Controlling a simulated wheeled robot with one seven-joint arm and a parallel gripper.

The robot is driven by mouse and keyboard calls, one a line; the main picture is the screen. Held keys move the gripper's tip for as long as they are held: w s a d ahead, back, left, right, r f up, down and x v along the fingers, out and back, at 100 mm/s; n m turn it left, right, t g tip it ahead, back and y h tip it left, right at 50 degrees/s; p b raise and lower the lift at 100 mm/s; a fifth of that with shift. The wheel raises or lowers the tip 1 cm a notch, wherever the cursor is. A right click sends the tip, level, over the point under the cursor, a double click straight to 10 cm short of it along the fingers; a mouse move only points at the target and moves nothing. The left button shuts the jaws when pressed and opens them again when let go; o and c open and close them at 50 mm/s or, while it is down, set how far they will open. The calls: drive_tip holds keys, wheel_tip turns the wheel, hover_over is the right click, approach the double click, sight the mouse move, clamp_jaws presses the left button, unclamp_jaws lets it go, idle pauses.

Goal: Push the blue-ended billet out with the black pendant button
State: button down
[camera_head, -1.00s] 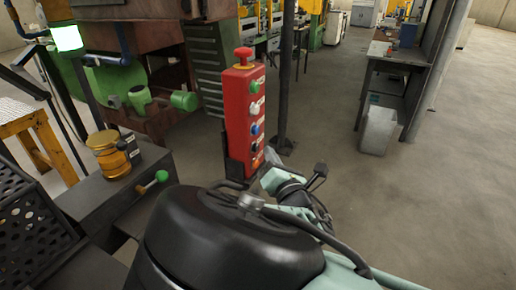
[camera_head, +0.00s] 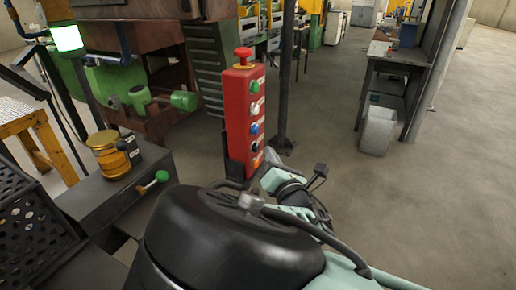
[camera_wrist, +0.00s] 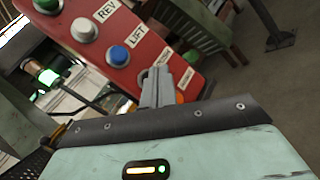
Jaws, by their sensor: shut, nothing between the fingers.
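The red pendant (camera_head: 240,115) stands upright in the middle of the head view, with a red mushroom button on top. Below it run a green, a white, a blue (camera_head: 254,128) and a black button (camera_head: 254,146). My gripper (camera_head: 268,165) is shut and empty, close to the pendant's lower part. In the wrist view, the fingertips (camera_wrist: 156,76) are over the pendant face beside the PUSHER label, just past the blue LIFT button (camera_wrist: 117,55). The blue-ended billet is not in view.
A workbench (camera_head: 398,60) and grey bin (camera_head: 378,131) stand at the right. The floor between is open.

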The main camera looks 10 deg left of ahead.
drive_tip(key=shift+a, duration=0.1)
drive_tip(key=shift+w+a, duration=0.15)
drive_tip(key=shift+a, duration=0.15)
drive_tip(key=shift+w+a, duration=0.15)
drive_tip(key=shift+a, duration=0.35)
idle(1.0)
drive_tip(key=shift+d, duration=0.1)
drive_tip(key=shift+s+d, duration=0.3)
drive_tip(key=shift+d, duration=0.45)
drive_tip(key=shift+d, duration=0.1)
drive_tip(key=shift+s+d, duration=0.3)
drive_tip(key=shift+d, duration=0.45)
drive_tip(key=shift+s+d, duration=0.3)
drive_tip(key=shift+d, duration=0.5)
drive_tip(key=shift+s+d, duration=0.3)
drive_tip(key=shift+d, duration=0.45)
idle(0.8)
